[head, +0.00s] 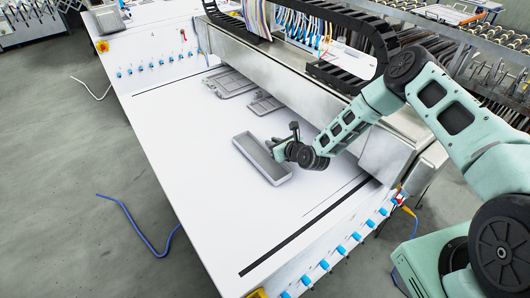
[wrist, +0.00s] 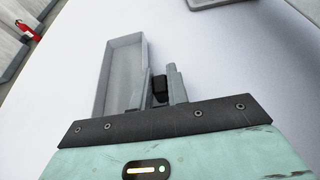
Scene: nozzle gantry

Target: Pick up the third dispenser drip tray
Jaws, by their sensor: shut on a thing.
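A long grey drip tray (head: 262,160) with raised walls is on or just above the white table, apart from the other trays. My gripper (head: 276,148) is at the tray's right long side and is shut on its wall. In the wrist view the tray (wrist: 123,75) lies to the left, and my gripper's fingers (wrist: 160,88) are at its right wall. I cannot tell whether the tray is clear of the table. Two more grey trays lie farther back, a larger one (head: 229,83) and a smaller one (head: 264,104).
The white table (head: 165,125) has wide free room left of and in front of the tray. A metal gantry beam (head: 290,85) runs close on the right, with cables and a black cable chain (head: 345,80). Blue-tipped fittings (head: 340,250) line the front edge.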

